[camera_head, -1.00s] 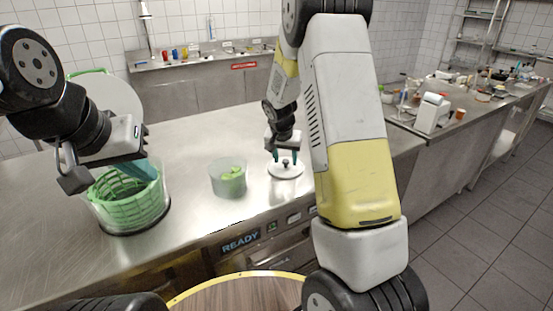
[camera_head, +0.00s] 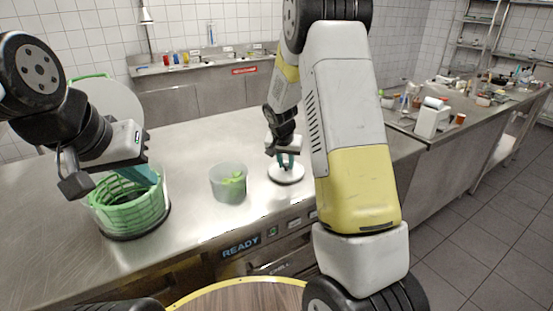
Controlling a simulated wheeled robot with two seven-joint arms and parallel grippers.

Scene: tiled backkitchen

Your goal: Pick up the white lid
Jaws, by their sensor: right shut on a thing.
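The white lid (camera_head: 287,177) is a round disc low over the steel counter, right of the clear tub; whether it touches the counter I cannot tell. My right gripper (camera_head: 286,162) points down over its middle, its teal fingers closed together on the lid's knob, which they hide. My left gripper (camera_head: 140,174) is at the green basket, its teal fingers reaching over the basket's rim. The gap between those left fingers is not clear.
A green basket (camera_head: 118,208) in a clear container stands at left on the steel counter (camera_head: 190,234). A clear tub (camera_head: 229,190) with green pieces stands beside the lid. A white round lid-like disc (camera_head: 112,100) stands behind my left arm. Bare counter lies between basket and tub.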

